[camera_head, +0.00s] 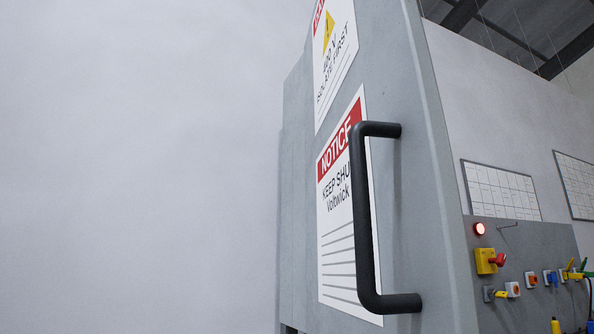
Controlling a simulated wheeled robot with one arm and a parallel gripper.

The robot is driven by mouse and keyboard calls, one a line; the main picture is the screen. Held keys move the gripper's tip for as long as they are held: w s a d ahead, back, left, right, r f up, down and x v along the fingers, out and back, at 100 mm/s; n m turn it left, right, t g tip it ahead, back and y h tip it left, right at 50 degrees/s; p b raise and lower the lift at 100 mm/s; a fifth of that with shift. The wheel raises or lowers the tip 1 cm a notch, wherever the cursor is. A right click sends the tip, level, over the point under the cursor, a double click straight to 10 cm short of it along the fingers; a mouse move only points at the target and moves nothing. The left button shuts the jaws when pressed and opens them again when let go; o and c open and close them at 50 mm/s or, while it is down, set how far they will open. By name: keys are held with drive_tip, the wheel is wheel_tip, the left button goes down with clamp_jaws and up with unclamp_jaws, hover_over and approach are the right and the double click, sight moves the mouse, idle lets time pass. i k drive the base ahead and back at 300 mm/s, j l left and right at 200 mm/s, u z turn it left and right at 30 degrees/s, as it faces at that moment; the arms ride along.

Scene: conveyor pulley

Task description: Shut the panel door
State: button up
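The grey panel door (405,220) stands upright in the centre right of the head view, seen steeply from one side. A black bar handle (363,220) is fixed upright on its face. The door carries a red and white "NOTICE KEEP SHUT" sign (338,255), partly behind the handle, and a warning sign (332,65) above it. The door's top is out of view. I cannot tell for certain how far it stands from its frame. My gripper is not in view, and nothing touches the handle.
Gridded charts (502,190) hang on the wall behind. The left side shows only bare pale wall (140,170).

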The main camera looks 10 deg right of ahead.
sight(387, 251)
drive_tip(key=k+j+u, duration=0.1)
drive_tip(key=j, duration=0.25)
drive_tip(key=k+j+u, duration=0.25)
drive_tip(key=k+j, duration=0.15)
drive_tip(key=j, duration=0.3)
